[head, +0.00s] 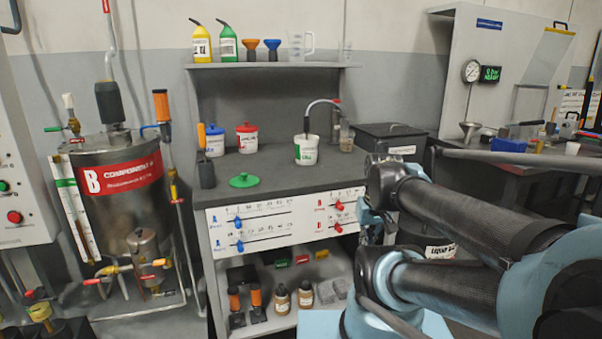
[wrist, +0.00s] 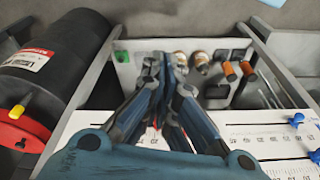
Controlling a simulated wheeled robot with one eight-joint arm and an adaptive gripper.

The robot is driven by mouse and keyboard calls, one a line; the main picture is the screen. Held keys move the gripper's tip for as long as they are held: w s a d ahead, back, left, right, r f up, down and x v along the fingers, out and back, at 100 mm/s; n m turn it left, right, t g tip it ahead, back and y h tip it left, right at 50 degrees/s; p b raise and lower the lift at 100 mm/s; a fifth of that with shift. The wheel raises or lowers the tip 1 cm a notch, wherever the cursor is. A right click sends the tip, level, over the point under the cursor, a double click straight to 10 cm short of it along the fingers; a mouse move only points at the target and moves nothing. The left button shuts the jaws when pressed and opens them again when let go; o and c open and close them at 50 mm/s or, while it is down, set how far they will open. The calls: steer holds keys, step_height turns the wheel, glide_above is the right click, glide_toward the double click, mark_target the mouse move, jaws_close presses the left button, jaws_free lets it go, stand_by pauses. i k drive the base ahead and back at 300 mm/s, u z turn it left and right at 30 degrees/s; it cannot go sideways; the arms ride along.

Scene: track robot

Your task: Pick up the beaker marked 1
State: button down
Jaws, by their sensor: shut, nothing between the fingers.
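No beaker with a readable 1 shows. A small clear beaker with brownish contents (head: 346,136) stands on the counter beside a white tub with a green label (head: 306,150). A clear jug (head: 299,45) and a fainter clear vessel (head: 346,53) stand on the upper shelf; I cannot read any number on them. My gripper (wrist: 165,62) is shut and empty in the wrist view. It points down in front of the counter, over the slider panel's edge and the lower shelf, apart from any beaker. In the head view my arm partly hides that area.
A steel tank (head: 120,185) stands left; a dark drum (wrist: 50,65) lies left in the wrist view.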

mark_target(346, 137)
steer(key=z, duration=0.3)
steer(key=i, duration=0.55)
steer(key=z, duration=0.75)
